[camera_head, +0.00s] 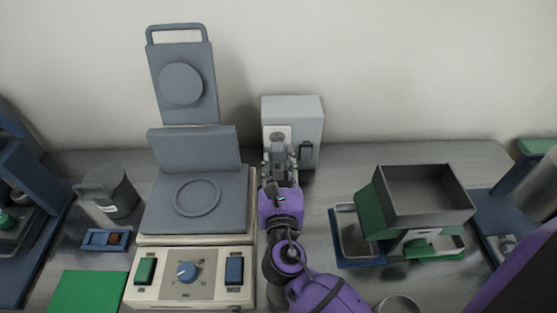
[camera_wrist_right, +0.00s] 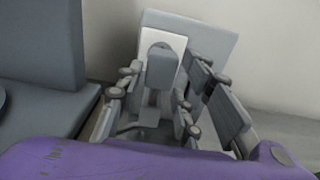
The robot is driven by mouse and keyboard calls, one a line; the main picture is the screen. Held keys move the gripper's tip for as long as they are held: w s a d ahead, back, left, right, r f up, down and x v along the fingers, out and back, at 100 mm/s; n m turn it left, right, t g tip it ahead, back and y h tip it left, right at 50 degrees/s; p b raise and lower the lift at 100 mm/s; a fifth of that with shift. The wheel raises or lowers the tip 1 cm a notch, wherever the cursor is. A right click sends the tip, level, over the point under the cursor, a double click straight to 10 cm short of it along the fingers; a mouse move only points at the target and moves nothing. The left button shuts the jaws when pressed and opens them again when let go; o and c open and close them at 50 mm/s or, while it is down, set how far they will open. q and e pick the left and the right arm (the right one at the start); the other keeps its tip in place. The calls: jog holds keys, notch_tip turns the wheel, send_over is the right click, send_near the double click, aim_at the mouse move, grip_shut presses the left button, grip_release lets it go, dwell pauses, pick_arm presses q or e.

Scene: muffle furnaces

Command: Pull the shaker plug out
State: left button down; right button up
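The grey plug (camera_wrist_right: 161,70) sits against the pale socket plate (camera_wrist_right: 178,42) of a grey wall-side box. In the head view the plug (camera_head: 279,153) is just below the round socket face (camera_head: 278,136) on that box (camera_head: 310,109). My right gripper (camera_head: 280,161) reaches up to it from the front. In the wrist view the gripper (camera_wrist_right: 157,84) has fingers on both sides of the plug, with a visible gap on the left; contact on the right is unclear. The gripper looks open around the plug. My left gripper is not in view.
A grey press-like device (camera_head: 195,207) with an upright plate and knob panel stands close left of my right arm. A green-and-grey hopper (camera_head: 425,190) over a blue-rimmed tray stands to the right. A dark switch (camera_head: 306,151) is beside the plug.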

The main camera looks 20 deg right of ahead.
jog(key=shift+o, duration=0.8)
jog(key=shift+s+r, duration=0.1)
jog(key=v, duration=1.2)
